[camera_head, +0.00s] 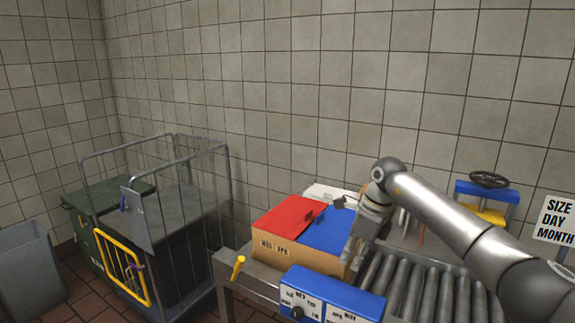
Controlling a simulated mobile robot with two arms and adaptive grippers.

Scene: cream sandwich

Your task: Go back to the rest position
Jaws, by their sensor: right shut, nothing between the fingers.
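My right arm comes in from the right edge and reaches over the conveyor. I cannot tell whether the fingers touch the box. My left gripper is not in view.
The roller conveyor (411,283) runs below my arm. A handwheel device (488,190) and a sign (556,221) stand right. A cage trolley (180,215) stands left.

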